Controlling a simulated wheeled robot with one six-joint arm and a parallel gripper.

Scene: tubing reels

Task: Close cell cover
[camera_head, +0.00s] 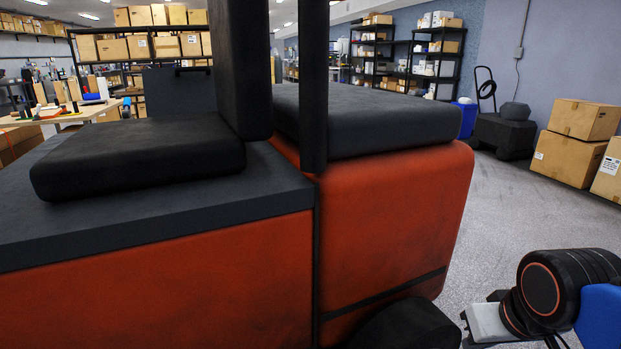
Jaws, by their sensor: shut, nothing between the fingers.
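A large orange and black machine (390,225) fills the left and middle of the head view. Behind its left black pad stands an upright dark grey panel (178,96) with a black handle at its upper edge. It looks like the cell cover, raised open; its lower edge is hidden behind the pad. My arm shows at the lower right, with a black ribbed joint and a blue part. The grey and black piece at its left end looks like my gripper (482,322), shut and empty. It is far from the panel, with the machine between them.
A black pad (140,155) lies on the machine's left deck, and dark posts (314,85) rise from its middle. A table (70,119) with small items stands behind at left. Cardboard boxes (570,158) stand at the right wall. The grey floor (500,215) right of the machine is clear.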

